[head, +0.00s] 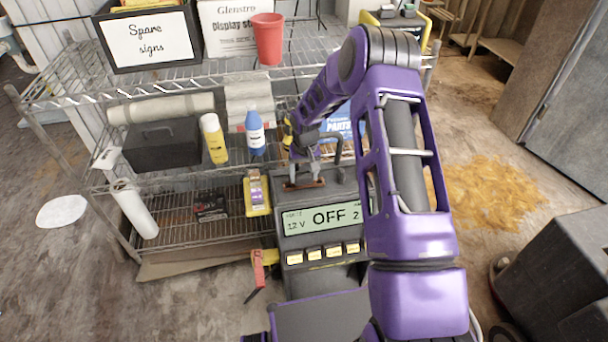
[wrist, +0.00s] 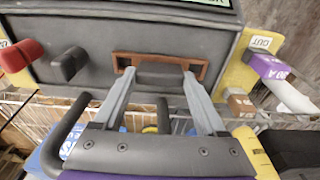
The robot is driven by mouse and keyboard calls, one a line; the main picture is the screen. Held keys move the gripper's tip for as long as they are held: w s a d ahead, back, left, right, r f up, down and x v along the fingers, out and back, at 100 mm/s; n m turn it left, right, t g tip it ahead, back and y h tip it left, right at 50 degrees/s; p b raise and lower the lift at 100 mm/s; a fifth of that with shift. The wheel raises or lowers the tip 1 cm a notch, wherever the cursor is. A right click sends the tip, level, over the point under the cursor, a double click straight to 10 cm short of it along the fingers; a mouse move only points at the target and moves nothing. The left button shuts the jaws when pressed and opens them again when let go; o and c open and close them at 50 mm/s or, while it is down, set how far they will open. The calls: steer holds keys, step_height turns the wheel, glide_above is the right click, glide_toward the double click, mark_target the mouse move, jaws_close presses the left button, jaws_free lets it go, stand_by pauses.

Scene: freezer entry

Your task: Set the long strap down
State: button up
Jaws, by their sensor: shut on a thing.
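The long strap is a reddish-brown bar with turned ends. It shows in the wrist view (wrist: 160,57) and small in the head view (head: 304,185). My gripper (head: 303,179) is shut on it, with the two fingertips (wrist: 159,74) set well apart along its length. The strap is at the top of a dark grey unit (head: 290,262) whose display reads OFF. In the wrist view it lies close against the grey face (wrist: 95,30). I cannot tell whether it touches the unit.
A red knob (wrist: 22,55) and a black knob (wrist: 69,63) stick out left of the strap. A wire shelf (head: 170,205) behind holds a yellow bottle (head: 214,138), a blue bottle (head: 255,130) and a black box (head: 162,145). Open floor (head: 60,280) lies at left.

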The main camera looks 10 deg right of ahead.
steer(key=shift+f, duration=0.15)
steer(key=o, duration=1.4)
step_height(320, 180, up, 12)
steer(key=s+p, duration=0.1)
steer(key=shift+s+p, duration=0.25)
steer(key=shift+p, duration=0.1)
steer(key=shift+r, duration=0.2)
